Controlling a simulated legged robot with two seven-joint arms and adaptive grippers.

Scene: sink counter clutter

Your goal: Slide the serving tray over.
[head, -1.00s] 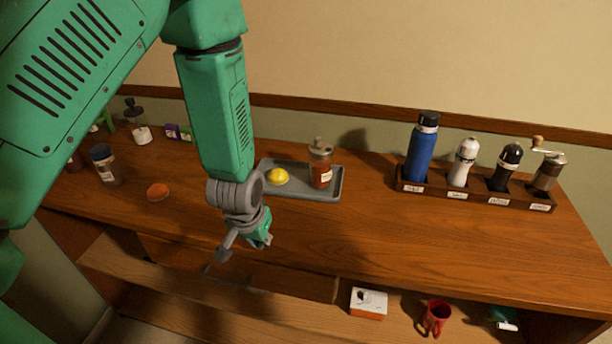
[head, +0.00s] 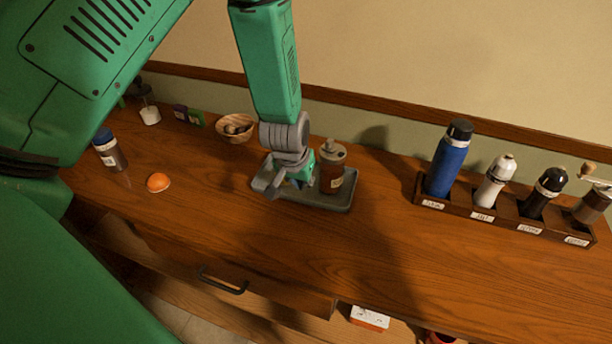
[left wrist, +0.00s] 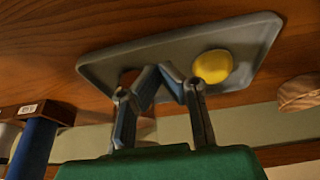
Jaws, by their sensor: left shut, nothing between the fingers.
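The grey serving tray (head: 318,201) lies on the wooden counter, toward the wall. A brown jar with a grey stopper (head: 332,166) stands on its right part. My left gripper (head: 290,182) is shut and empty, low over the tray's left part, beside the jar. It hides the yellow lemon in the head view. In the left wrist view the tray (left wrist: 155,50) lies beyond the fingers (left wrist: 164,72), and the lemon (left wrist: 212,66) sits on it, just right of them. The jar is mostly hidden by a finger there. Contact with the tray cannot be told. My right gripper is out of view.
A wooden bowl (head: 236,128) stands behind and left of the tray. A rack (head: 510,220) with a blue bottle (head: 449,160) and several mills stands to the right. An orange half (head: 158,182) lies left. The counter between tray and rack is clear.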

